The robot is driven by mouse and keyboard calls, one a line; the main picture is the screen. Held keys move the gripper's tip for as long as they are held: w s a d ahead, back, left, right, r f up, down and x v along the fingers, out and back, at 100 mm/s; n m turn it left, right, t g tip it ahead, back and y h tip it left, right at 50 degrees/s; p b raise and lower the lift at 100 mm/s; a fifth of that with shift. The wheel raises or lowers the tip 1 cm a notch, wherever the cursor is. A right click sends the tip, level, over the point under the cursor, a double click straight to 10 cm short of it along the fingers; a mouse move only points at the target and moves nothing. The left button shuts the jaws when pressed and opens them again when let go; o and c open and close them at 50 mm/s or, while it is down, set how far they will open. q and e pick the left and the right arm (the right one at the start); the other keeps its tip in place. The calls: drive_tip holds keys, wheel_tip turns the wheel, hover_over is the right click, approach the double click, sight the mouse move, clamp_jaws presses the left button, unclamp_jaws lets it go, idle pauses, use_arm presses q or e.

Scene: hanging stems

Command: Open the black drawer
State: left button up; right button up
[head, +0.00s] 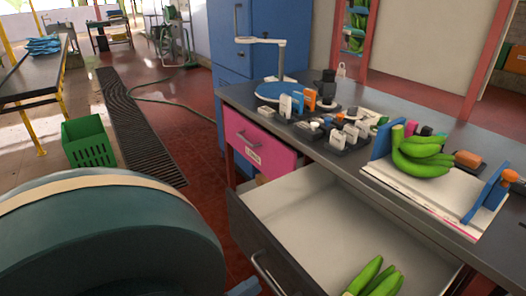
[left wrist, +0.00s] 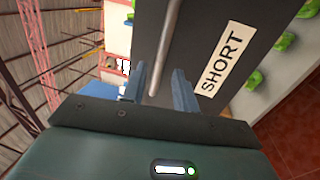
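The black drawer (head: 252,232) is pulled well out from under the counter; its light-coloured inside shows, with green bananas (head: 375,280) at the near right. Its metal bar handle (head: 266,274) is on the dark front. My left gripper is mostly hidden behind my arm in the head view; a blue part shows at the bottom edge (head: 245,288). In the left wrist view my left gripper (left wrist: 158,72) has its fingers apart, with the handle bar (left wrist: 168,45) between them and gaps beside it. The drawer front carries a "SHORT" label (left wrist: 222,60). My right gripper is not in view.
A pink drawer (head: 258,143) is shut beside the black one. The counter (head: 330,160) holds small blocks, a tray and a banana bunch (head: 420,155). A blue cabinet (head: 262,40) stands behind. A green crate (head: 87,142) is on the floor at left.

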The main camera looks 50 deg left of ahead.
use_arm(q)
drive_tip(key=v, duration=0.8)
drive_tip(key=shift+b, duration=0.3)
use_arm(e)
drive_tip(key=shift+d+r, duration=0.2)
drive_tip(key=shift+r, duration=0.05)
use_arm(q)
drive_tip(key=shift+s+r, duration=0.1)
drive_tip(key=shift+r, duration=0.1)
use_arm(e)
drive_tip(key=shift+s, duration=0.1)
